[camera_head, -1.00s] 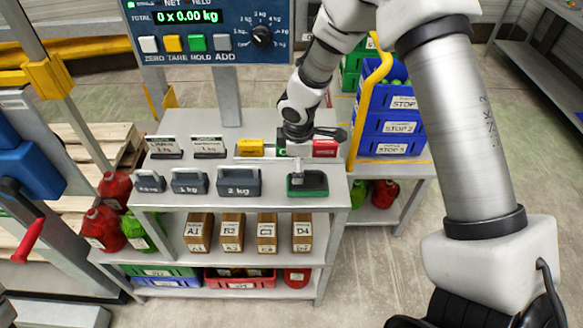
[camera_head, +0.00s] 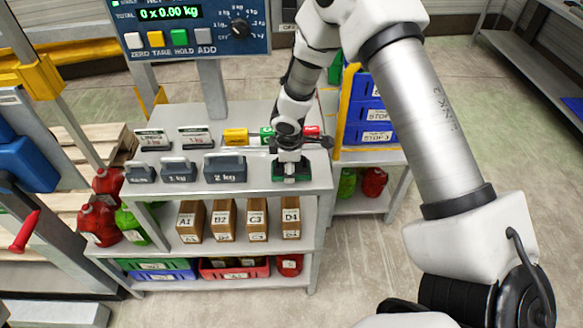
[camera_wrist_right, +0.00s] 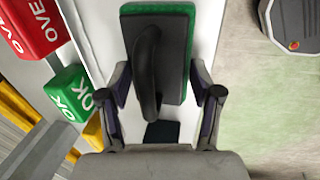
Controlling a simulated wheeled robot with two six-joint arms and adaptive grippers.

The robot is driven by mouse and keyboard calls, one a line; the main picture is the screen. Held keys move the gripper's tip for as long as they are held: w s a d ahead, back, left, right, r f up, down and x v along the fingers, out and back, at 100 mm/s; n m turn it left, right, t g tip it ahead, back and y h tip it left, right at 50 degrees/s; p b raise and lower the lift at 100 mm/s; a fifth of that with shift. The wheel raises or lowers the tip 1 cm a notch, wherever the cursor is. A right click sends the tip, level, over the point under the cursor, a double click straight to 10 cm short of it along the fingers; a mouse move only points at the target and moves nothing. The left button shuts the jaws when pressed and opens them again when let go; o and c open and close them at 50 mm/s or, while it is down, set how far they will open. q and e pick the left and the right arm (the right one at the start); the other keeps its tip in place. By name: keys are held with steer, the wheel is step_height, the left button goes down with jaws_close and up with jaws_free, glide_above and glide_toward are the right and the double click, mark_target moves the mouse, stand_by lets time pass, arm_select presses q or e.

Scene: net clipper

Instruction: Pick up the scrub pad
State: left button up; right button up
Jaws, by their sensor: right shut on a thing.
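The scrub pad (camera_head: 291,174) is a green pad with a black top and handle. It is on the front right of the grey bench top (camera_head: 262,183). My right gripper (camera_head: 290,163) is straight over it, reaching down from above. In the right wrist view the pad (camera_wrist_right: 180,60) lies between the two fingers of my right gripper (camera_wrist_right: 160,84), which is shut on it. The black curved handle runs lengthwise along the pad. I cannot see any gap between the pad and the bench. My left gripper is not in view.
Grey weights (camera_head: 225,167) stand left of the pad. Behind are yellow (camera_head: 235,136), green (camera_wrist_right: 70,92) and red (camera_wrist_right: 32,25) blocks. Cartons (camera_head: 291,217) fill the shelf below.

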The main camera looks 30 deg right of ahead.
steer(key=shift+f, duration=0.15)
steer(key=shift+c, duration=0.6)
steer(key=shift+w+r, duration=0.3)
steer(key=shift+r, duration=0.35)
steer(key=shift+b+v, duration=0.35)
steer(key=shift+v, duration=0.55)
steer(key=s+a+r+b, duration=0.1)
steer(key=s+a+b, duration=0.2)
steer(key=s, duration=0.4)
steer(key=s+a+b, duration=0.3)
steer(key=s, duration=0.4)
steer(key=shift+s+r+b, duration=0.3)
steer(key=shift+s+r, duration=0.1)
